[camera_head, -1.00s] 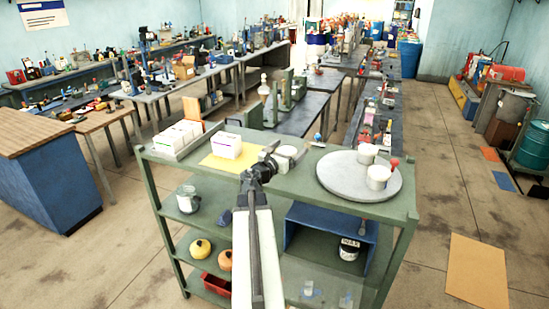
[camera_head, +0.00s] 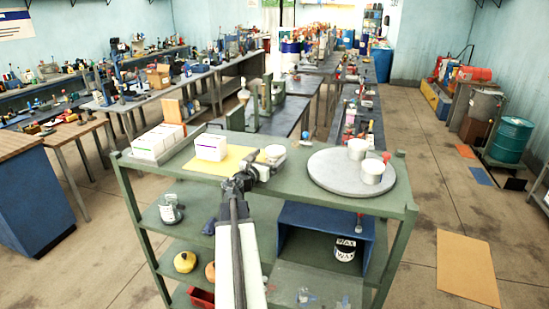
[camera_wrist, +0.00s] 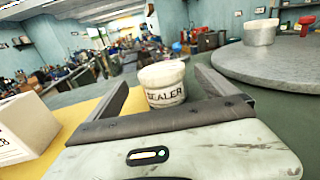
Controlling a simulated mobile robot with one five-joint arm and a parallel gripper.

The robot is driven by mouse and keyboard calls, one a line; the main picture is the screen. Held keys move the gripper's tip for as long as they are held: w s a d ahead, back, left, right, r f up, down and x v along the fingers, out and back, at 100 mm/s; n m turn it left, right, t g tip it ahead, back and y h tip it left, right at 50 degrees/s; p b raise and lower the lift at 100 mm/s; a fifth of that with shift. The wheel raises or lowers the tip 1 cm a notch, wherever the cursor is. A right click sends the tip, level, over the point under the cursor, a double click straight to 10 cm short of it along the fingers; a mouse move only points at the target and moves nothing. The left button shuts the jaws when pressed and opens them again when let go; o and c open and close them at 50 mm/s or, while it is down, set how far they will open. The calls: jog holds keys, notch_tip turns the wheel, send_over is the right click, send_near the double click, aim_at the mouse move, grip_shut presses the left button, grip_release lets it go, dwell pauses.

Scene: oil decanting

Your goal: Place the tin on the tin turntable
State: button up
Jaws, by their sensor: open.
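The white tin (camera_head: 275,153), lettered "SEALER" in the wrist view (camera_wrist: 163,84), stands upright on the green cart top, by the right end of a yellow sheet. My gripper (camera_head: 257,170) is open just in front of it. In the wrist view my two fingers (camera_wrist: 163,78) show on either side of the tin, with a gap on each side; how deep it sits between them is hard to tell. The turntable (camera_head: 330,178) is a round grey disc on the right of the cart top. Two white tins (camera_head: 357,149) (camera_head: 372,172) stand on its right part.
White boxes (camera_head: 155,145) stand at the left end, and another white box (camera_head: 210,147) stands on the yellow sheet (camera_head: 232,163). A red-topped object (camera_head: 386,157) is by the turntable's tins. Lower shelves hold a jar (camera_head: 170,209) and a wax can (camera_head: 345,249).

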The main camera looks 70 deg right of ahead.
aim_at(276, 149)
jog(key=d, duration=0.3)
jog(key=s+d, duration=0.1)
jog(key=d, duration=0.1)
jog(key=shift+r, duration=0.1)
jog(key=shift+c, duration=0.3)
jog(key=c, duration=1.9)
notch_tip(276, 149, up, 10)
jog(key=p, duration=1)
jog(key=shift+r, duration=0.2)
jog(key=shift+f, duration=0.1)
